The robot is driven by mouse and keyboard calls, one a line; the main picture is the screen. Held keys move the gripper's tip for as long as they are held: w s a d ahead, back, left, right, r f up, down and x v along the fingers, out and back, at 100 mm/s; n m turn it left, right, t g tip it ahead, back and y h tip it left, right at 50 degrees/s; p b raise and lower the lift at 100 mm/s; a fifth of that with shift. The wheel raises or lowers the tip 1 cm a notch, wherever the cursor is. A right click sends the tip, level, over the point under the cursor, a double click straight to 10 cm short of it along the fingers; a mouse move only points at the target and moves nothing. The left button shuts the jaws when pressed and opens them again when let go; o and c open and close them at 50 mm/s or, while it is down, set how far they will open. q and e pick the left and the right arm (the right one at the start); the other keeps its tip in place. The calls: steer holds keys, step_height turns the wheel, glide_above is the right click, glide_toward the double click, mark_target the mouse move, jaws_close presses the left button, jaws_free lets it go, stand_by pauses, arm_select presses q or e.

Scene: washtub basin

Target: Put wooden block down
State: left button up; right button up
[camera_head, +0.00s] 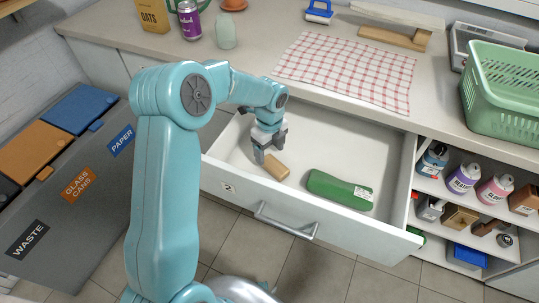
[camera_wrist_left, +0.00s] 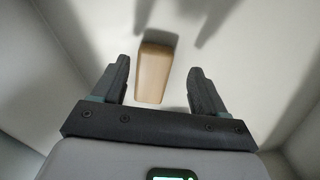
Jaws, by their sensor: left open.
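The wooden block (camera_head: 276,168) is a small tan piece lying on the floor of the open drawer (camera_head: 330,128). My left gripper (camera_head: 266,150) is down inside the drawer, just beside and over the block in the head view. In the left wrist view the block (camera_wrist_left: 153,72) lies beyond and between the two dark fingers of my left gripper (camera_wrist_left: 160,85). The fingers are spread, with clear gaps on both sides of the block. My right gripper does not show.
The drawer front (camera_head: 300,213) stands pulled out. A checked cloth (camera_head: 350,70) lies on the counter above. A green basket (camera_head: 503,90) stands at the right, and waste bins (camera_head: 60,185) stand at the left.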

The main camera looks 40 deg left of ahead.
mark_target(270, 158)
arm_select(q)
step_height(270, 158, up, 9)
steer(key=shift+p, duration=0.3)
